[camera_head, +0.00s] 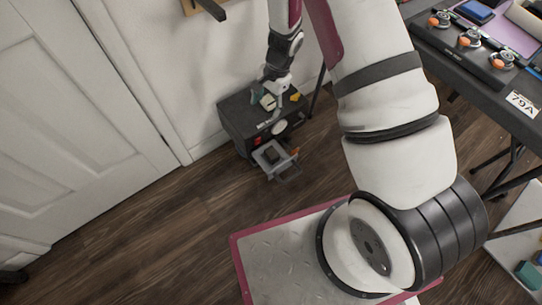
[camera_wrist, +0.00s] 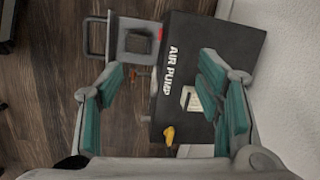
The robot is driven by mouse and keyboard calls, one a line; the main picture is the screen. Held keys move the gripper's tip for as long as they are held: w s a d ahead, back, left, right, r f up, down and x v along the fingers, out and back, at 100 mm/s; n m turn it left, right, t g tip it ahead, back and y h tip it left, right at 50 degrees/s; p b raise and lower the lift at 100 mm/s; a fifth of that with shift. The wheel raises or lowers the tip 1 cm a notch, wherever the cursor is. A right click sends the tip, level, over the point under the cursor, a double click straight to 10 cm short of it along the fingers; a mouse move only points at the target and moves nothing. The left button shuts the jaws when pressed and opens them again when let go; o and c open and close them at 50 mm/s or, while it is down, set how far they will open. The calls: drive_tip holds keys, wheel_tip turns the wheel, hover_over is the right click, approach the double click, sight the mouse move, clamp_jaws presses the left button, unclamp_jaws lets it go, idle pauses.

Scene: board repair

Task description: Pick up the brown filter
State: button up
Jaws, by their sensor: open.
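The brown filter looks like the dark square block (camera_wrist: 138,42) in the pulled-out grey drawer (camera_wrist: 126,24) of the black air pump (camera_wrist: 215,35). In the head view the block (camera_head: 271,155) sits in the drawer (camera_head: 284,168), low on the front of the pump (camera_head: 243,122). In the head view my gripper (camera_head: 270,98) is over the pump's top, behind and above the drawer. The block lies beyond the fingertips, toward the upper left in the wrist view.
A white door (camera_head: 80,110) and wall stand to the left and behind. A dark workbench (camera_head: 475,65) is at the right. The wood floor (camera_head: 190,220) before the pump is clear.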

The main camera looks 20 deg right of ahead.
drive_tip(key=m+h+b, duration=0.1)
drive_tip(key=m+b, duration=0.1)
drive_tip(key=b, duration=0.1)
approach(273, 152)
drive_tip(key=shift+g, duration=0.4)
drive_tip(key=f+b, duration=0.1)
drive_tip(key=f, duration=0.2)
drive_tip(key=a+f+b, duration=0.1)
drive_tip(key=f+b, duration=0.1)
drive_tip(key=f, duration=0.2)
drive_tip(key=f+b, duration=0.2)
drive_tip(key=f, duration=0.1)
drive_tip(key=shift+w+a+f, duration=0.15)
drive_tip(key=shift+a+f, duration=0.1)
drive_tip(key=shift+f, duration=0.05)
drive_tip(key=c, duration=0.9)
